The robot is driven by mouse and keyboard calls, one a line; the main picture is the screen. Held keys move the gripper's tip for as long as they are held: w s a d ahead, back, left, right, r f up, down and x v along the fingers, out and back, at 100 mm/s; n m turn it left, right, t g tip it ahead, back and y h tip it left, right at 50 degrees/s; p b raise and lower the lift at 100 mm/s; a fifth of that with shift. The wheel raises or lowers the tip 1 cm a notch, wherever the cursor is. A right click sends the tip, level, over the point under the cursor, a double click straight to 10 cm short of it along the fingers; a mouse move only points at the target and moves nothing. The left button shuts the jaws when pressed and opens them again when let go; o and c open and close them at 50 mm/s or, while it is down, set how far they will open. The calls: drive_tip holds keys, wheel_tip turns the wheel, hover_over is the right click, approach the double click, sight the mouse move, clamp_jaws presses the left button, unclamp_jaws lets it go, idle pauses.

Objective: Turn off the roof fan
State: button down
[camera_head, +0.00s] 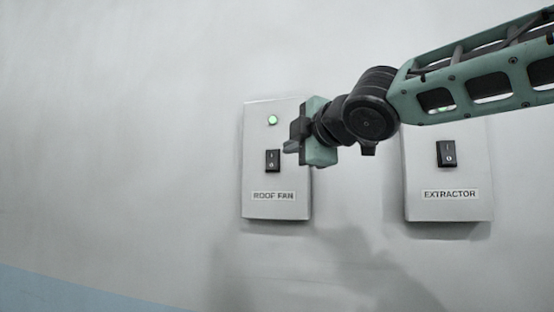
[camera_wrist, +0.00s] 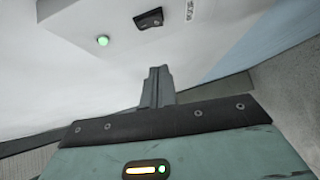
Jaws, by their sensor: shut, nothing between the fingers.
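The roof fan switch box (camera_head: 258,190) is a pale panel on the wall, labelled ROOF FAN (camera_head: 273,196). Its green light (camera_head: 272,120) is lit, and below it is a black rocker switch (camera_head: 272,160). My gripper (camera_head: 288,147) is shut and empty, in front of the box's right side, close to the switch and to its right. I cannot tell whether it touches. In the wrist view the shut fingers (camera_wrist: 158,86) point toward the panel, with the switch (camera_wrist: 149,18) beyond the fingertips and the green light (camera_wrist: 102,41) to the left.
A second box (camera_head: 425,207), labelled EXTRACTOR, is on the wall to the right, with its own black rocker switch (camera_head: 446,153). My arm covers its upper part, where a green glow shows through. The wall left of the roof fan box is clear.

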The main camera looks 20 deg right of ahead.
approach(268, 165)
drive_tip(key=w+a, duration=0.2)
drive_tip(key=a, duration=0.1)
drive_tip(key=shift+w+d+p, duration=0.3)
drive_tip(key=shift+w, duration=0.3)
drive_tip(key=shift+w+d+p, duration=0.3)
drive_tip(key=shift+w, duration=0.3)
drive_tip(key=shift+w+d+f, duration=0.15)
drive_tip(key=shift+w+d, duration=0.3)
drive_tip(key=shift+w, duration=0.2)
